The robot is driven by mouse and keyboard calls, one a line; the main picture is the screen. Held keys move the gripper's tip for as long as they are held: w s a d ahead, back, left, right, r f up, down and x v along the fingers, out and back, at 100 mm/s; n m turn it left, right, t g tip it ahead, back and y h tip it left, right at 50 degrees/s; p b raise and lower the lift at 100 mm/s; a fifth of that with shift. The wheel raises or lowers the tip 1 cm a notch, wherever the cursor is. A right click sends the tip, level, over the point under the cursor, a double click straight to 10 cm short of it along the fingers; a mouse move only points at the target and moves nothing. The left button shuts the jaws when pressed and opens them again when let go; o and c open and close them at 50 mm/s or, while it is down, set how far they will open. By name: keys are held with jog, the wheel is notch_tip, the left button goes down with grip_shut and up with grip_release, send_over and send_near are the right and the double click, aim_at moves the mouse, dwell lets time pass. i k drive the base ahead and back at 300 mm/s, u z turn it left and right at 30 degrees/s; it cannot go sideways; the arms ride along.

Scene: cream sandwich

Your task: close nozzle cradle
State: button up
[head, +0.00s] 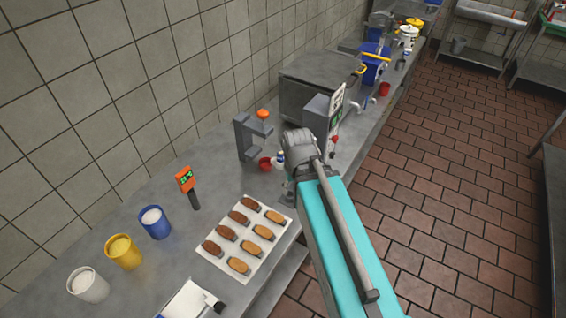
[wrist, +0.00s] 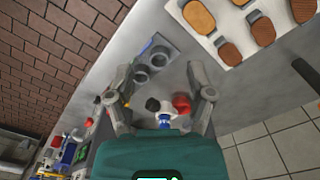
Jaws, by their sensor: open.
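A grey holder with two round cups (wrist: 150,65), which looks like the nozzle cradle, lies near the counter's front edge in the wrist view. I cannot tell how far it is open, and my arm mostly hides that spot in the head view. My gripper (wrist: 158,82) is open, with one finger on each side and nothing held. The holder shows just beyond and between the fingertips; I cannot tell whether they touch it. In the head view my arm reaches over the counter and hides the fingertips.
A white-and-blue bottle (head: 280,158) and a red cup (head: 265,164) stand close to my gripper. A grey bracket (head: 243,138) with an orange top stands behind them. A tray of bread pieces (head: 215,260) and a grey box-shaped appliance (head: 310,75) flank this spot.

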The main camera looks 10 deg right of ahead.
aim_at(274, 161)
jog(key=z, duration=0.65)
jog(key=k, duration=0.95)
jog(key=u, duration=0.45)
jog(key=i, duration=0.5)
jog(key=z, duration=0.1)
